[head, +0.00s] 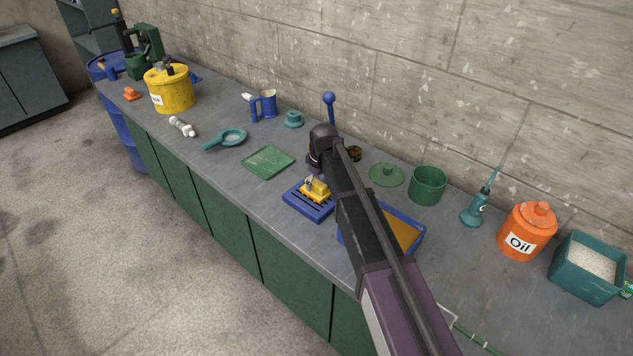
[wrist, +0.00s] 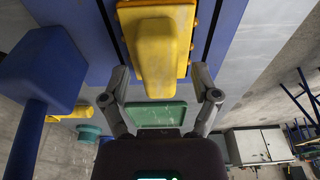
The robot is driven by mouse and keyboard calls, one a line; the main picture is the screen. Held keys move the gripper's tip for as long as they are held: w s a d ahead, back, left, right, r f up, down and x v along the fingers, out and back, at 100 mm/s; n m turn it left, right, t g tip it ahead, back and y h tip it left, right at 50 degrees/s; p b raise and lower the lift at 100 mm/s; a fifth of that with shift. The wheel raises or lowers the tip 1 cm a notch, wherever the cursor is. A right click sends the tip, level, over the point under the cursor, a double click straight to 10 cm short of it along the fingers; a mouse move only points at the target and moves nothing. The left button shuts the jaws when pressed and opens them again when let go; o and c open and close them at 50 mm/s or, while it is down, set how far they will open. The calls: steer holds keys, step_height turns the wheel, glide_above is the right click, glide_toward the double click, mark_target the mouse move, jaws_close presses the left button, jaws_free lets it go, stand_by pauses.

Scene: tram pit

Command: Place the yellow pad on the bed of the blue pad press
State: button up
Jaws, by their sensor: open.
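The yellow pad (head: 316,190) sits on the slotted blue bed (head: 299,204) of the pad press, and shows large in the wrist view (wrist: 160,45). The press's blue lever with a ball end (head: 329,99) rises behind my arm; part of the press is hidden there. In the wrist view a blue block on a bar (wrist: 40,70) stands at left. My gripper (wrist: 163,80) is open, one finger on each side of the pad's near end, with visible gaps. In the head view my arm partly hides the gripper.
A green tray (head: 268,161) lies left of the press. A blue tray with an orange-brown inside (head: 418,242) stands right, partly behind my arm. A green pot (head: 427,185), a green lid (head: 386,174) and an orange oil can (head: 526,230) stand farther right. Bare bench (head: 225,165) lies at left.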

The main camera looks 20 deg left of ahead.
mark_target(321, 185)
step_height(321, 185, up, 12)
steer(key=d+p, duration=0.1)
steer(key=p, duration=1)
steer(key=shift+s+d, duration=0.35)
steer(key=shift+d, duration=0.05)
steer(key=shift+d+f, duration=0.1)
stand_by(0.5)
steer(key=s+d+m, duration=0.4)
steer(key=s+d, duration=0.1)
steer(key=d, duration=0.9)
steer(key=s+d+m+h, duration=0.1)
steer(key=s+d+m, duration=0.4)
steer(key=d, duration=0.8)
steer(key=s+d+m, duration=0.4)
steer(key=s+d, duration=0.2)
steer(key=d, duration=0.8)
steer(key=shift+d+m+g+h, duration=0.3)
steer(key=shift+f, duration=0.1)
